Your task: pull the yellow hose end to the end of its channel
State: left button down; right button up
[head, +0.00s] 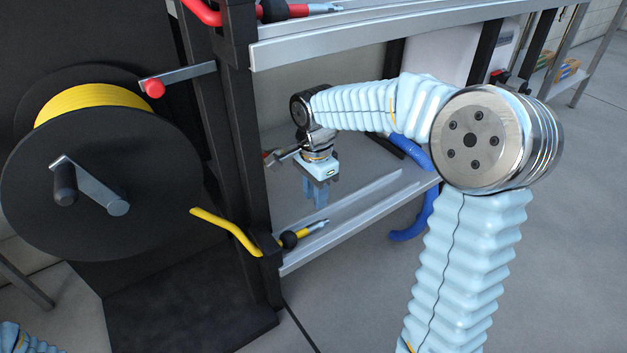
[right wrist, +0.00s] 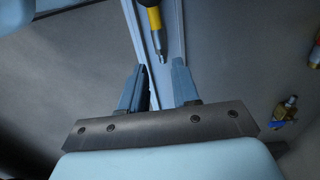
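The yellow hose (head: 228,231) runs from a reel through a black bracket onto the lower metal shelf. Its end (head: 305,234) has a black ball collar and a metal tip, and lies at the near end of the channel (head: 365,212). My right gripper (head: 317,202) points down above the channel, a little beyond the metal tip. In the right wrist view, my right gripper (right wrist: 160,80) is open with nothing between its fingers. The hose end (right wrist: 157,35) lies ahead of the fingertips, apart from them. My left gripper is out of view.
The yellow hose's black reel (head: 110,185) stands at left. An upper shelf (head: 370,35) holds a red hose end (head: 285,11). A blue hose (head: 415,231) hangs behind the lower shelf. Black posts (head: 240,150) flank the near end. The channel beyond the metal tip looks clear.

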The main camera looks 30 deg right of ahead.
aim_at(316, 223)
notch_tip(316, 223, down, 10)
jog(key=shift+r+b, duration=0.15)
jog(key=shift+b, duration=0.8)
jog(key=shift+d, duration=0.1)
grip_shut()
